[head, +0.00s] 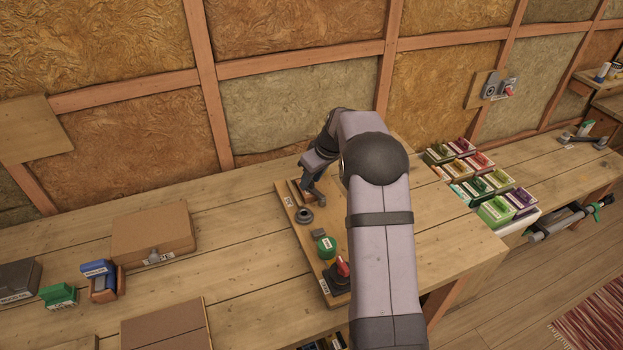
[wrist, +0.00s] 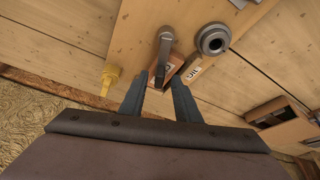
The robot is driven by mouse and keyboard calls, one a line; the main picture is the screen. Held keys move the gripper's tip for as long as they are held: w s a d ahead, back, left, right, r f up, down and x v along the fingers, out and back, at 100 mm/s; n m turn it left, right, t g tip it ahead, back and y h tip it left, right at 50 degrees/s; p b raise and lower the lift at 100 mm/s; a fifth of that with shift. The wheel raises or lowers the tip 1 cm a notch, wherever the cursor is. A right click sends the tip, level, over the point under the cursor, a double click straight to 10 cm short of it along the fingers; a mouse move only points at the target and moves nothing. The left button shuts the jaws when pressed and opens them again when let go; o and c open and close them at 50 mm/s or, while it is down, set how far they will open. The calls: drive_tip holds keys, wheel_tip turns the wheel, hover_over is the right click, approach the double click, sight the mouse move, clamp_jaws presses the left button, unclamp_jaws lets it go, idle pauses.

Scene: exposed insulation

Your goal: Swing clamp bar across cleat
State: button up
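In the wrist view, a dark grey bar (wrist: 164,48) with a rounded end, which looks like the clamp bar, lies over a small reddish wooden block (wrist: 171,68) that may be the cleat. In the head view my gripper (head: 309,185) is over the far end of the wooden board (head: 314,262), and my arm hides part of the board.
A dark round ring fitting (head: 304,215) sits beside the block; it also shows in the wrist view (wrist: 212,39). Coloured boxes (head: 480,180) stand right.

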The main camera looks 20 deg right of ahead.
sight(318, 194)
drive_tip(key=b+v, duration=0.2)
drive_tip(key=v, duration=0.5)
drive_tip(key=shift+s, duration=0.1)
idle(0.4)
drive_tip(key=s+a+f+m+g, duration=0.1)
drive_tip(key=s+a, duration=0.3)
drive_tip(key=s, duration=0.7)
drive_tip(key=s+a+f+m+g+h, duration=0.1)
drive_tip(key=s+a+f, duration=0.3)
drive_tip(key=s, duration=0.7)
drive_tip(key=s+a+f+m+g, duration=0.2)
drive_tip(key=s+a, duration=0.4)
drive_tip(key=s, duration=0.5)
drive_tip(key=shift+f+h, duration=0.3)
drive_tip(key=shift+f, duration=0.4)
